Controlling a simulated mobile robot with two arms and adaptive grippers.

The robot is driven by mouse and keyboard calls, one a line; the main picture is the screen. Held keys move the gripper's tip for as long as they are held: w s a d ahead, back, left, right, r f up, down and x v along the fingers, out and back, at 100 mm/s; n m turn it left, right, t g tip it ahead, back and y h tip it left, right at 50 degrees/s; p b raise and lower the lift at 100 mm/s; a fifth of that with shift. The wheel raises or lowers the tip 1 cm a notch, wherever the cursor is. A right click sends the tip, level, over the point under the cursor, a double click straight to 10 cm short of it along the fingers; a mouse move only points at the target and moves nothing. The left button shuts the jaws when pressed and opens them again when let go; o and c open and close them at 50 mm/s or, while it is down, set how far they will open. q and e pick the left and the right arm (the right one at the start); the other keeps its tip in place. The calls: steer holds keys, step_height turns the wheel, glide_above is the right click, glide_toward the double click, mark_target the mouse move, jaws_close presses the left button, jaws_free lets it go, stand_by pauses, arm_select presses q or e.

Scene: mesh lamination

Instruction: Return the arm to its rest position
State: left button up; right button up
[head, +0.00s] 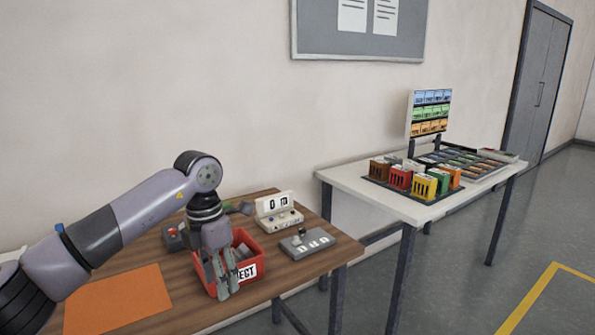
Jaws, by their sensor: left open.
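My left arm comes in from the left and reaches over a wooden table (205,311). Its left gripper (224,288) points down in front of a red bin (249,251) with a white label that ends in "ECT". The gripper is open, and I see nothing between its fingers. It covers part of the bin, and from this view I cannot tell whether it touches the bin. Grey pieces (243,254) show inside the bin. My right gripper is not in view.
An orange mat (118,300) lies at the table's left. A counter display (278,212) and a grey button box (307,243) stand right of the bin. A white table (345,180) beyond holds several coloured boxes (424,187) and a chart board (430,113). Floor at right is clear.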

arm_select(q)
steer(key=d+f+n+h, duration=0.6)
steer(key=d+f+h, duration=0.7)
steer(key=d, duration=0.4)
steer(key=a+f+n+t+y, duration=0.1)
steer(key=a+f+n+t, duration=0.25)
steer(key=f+n, duration=0.4)
steer(key=w+a+f+n+t+y, duration=0.1)
steer(key=a+f+n+t, duration=0.2)
steer(key=f+n+t, duration=0.45)
steer(key=a+f+n+t+y, duration=0.1)
steer(key=a+f+n+y, duration=0.15)
steer(key=f+n, duration=0.55)
steer(key=s+a+f+n+g+y, duration=0.2)
steer(key=s+a+f+n+y, duration=0.3)
steer(key=s+f, duration=0.6)
steer(key=s+a+f+n+g+y, duration=0.1)
steer(key=s+a+f+n+y, duration=0.1)
steer(key=s+a+f, duration=0.85)
steer(key=s+f+n+g+y, duration=0.1)
steer(key=s+f+g, duration=0.3)
steer(key=s, duration=1.1)
steer(key=s+f+n+g+y, duration=0.1)
steer(key=s+f+n+g, duration=0.2)
steer(key=s+f, duration=0.5)
steer(key=s+n, duration=0.1)
steer(key=s, duration=0.6)
steer(key=shift+a+f+g, duration=0.25)
steer(key=shift+f+g, duration=0.05)
steer(key=shift+g, duration=0.1)
